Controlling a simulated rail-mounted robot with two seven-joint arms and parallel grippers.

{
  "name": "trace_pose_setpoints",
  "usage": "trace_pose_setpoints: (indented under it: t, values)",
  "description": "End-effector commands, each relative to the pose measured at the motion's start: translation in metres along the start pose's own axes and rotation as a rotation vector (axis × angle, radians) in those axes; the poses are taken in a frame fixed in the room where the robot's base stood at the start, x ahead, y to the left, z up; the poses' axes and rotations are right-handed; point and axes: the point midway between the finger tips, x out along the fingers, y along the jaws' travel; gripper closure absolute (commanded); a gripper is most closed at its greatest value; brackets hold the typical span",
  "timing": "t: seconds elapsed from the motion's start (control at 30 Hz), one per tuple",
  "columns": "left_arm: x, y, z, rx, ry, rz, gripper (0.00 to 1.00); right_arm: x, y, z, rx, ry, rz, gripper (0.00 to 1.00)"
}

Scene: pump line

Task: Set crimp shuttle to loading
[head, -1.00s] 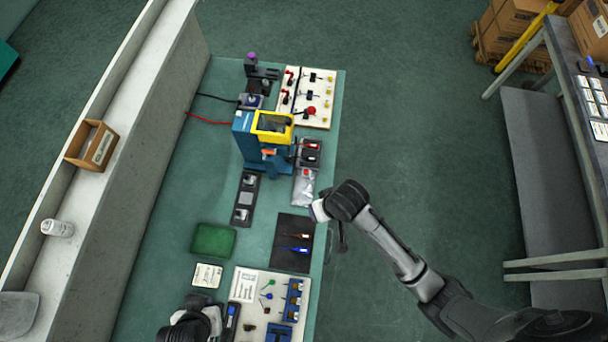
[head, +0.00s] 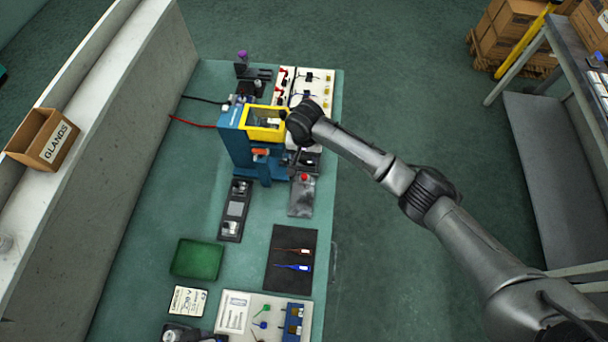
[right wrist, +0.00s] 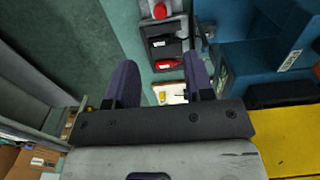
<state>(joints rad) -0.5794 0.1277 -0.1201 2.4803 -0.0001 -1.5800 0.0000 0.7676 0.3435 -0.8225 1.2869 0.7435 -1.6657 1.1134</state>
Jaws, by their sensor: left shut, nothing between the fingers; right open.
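The blue crimp press (head: 236,145) with a yellow guard (head: 266,122) stands at the middle of the bench. A dark track (head: 235,212) with a pale middle plate and metal blocks, seemingly the shuttle's slide, runs from the press toward the near side. The shuttle's exact position is unclear. My right gripper (head: 295,158) is just right of the guard, pointing down. In the right wrist view it (right wrist: 160,82) is open and empty, above a dark tray (right wrist: 163,48) with a red item.
A grey plate with a red button (head: 302,194) is right of the press.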

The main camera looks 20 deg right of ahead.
Motion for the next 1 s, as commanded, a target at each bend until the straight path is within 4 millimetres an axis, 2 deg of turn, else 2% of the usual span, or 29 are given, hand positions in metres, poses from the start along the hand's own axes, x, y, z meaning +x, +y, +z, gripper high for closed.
trace_pose_setpoints:
  t: [0.4,0.6,0.8,1.0]
  values:
    - [0.011,0.004,0.003,-0.012,0.002,0.010,1.00,0.078,0.000,0.001,-0.001,-0.001,0.002,0.52]
    - [0.016,0.004,0.004,-0.013,0.002,0.010,1.00,0.106,-0.001,0.001,-0.003,0.000,0.000,0.52]
    - [0.019,0.004,0.005,-0.009,0.001,0.007,1.00,0.121,0.000,0.001,-0.002,0.000,0.000,0.52]
    - [0.019,0.002,0.006,-0.003,0.000,0.002,1.00,0.125,0.000,0.001,-0.003,0.001,-0.001,0.52]
